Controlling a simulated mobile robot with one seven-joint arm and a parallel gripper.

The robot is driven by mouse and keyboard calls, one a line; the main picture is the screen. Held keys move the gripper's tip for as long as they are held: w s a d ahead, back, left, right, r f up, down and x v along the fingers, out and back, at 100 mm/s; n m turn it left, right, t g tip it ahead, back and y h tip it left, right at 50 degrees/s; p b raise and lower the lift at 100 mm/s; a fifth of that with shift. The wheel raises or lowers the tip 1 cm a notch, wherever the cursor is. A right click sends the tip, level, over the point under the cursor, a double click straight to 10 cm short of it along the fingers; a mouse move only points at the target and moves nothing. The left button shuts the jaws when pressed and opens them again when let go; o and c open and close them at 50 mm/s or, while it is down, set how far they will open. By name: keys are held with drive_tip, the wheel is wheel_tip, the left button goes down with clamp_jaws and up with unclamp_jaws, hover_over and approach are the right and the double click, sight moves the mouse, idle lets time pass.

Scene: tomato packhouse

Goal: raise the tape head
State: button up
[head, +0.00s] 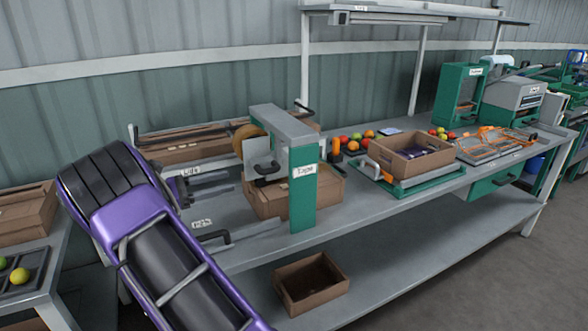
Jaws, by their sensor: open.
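The tape station has a green post (303,195) labelled "Tape" and a grey overhead arm (280,122). Under that arm hangs the tape head (257,151), a pale plate beside a tan tape roll (243,137). A black handle (267,171) sticks out at its lower front. The head sits low, just over a brown carton (265,203); I cannot tell whether they touch. My gripper (226,182) is open and empty, left of the handle and apart from it, its grey fingers pointing right. My purple arm hides part of the bench's left end.
A black bar handle (213,236) stands at the bench's front edge. A long brown box (180,145) lies behind. Right of the post are loose tomatoes (358,137) and an open carton (411,155) on a green scale. An empty carton (311,283) sits on the lower shelf.

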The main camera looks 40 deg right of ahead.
drive_tip(key=b+x, duration=0.1)
drive_tip(key=x, duration=1.6)
drive_tip(key=shift+s, duration=0.1)
drive_tip(key=shift+c, duration=0.3)
clamp_jaws()
idle(0.5)
